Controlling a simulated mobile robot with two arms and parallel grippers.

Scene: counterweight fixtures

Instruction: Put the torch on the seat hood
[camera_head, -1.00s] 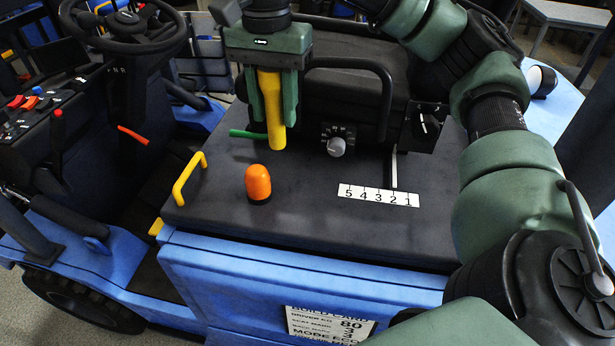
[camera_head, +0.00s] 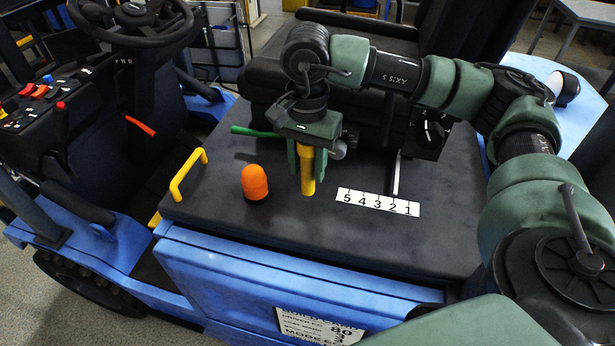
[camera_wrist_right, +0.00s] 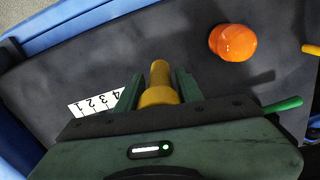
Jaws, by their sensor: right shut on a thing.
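The yellow torch (camera_head: 308,183) is upright in my right gripper (camera_head: 306,165), its lower end at or just above the dark seat hood (camera_head: 270,235). I cannot tell if it touches. The right wrist view shows the torch (camera_wrist_right: 160,74) between the two green fingers of my right gripper (camera_wrist_right: 158,92), with the hood (camera_wrist_right: 195,80) behind it. My left gripper is not in view.
An orange beacon (camera_head: 255,183) stands on the hood left of the torch. A white number strip (camera_head: 378,202) lies to the right. A yellow handle (camera_head: 186,174) is at the left edge, a green lever (camera_head: 253,132) behind. The hood's front is clear.

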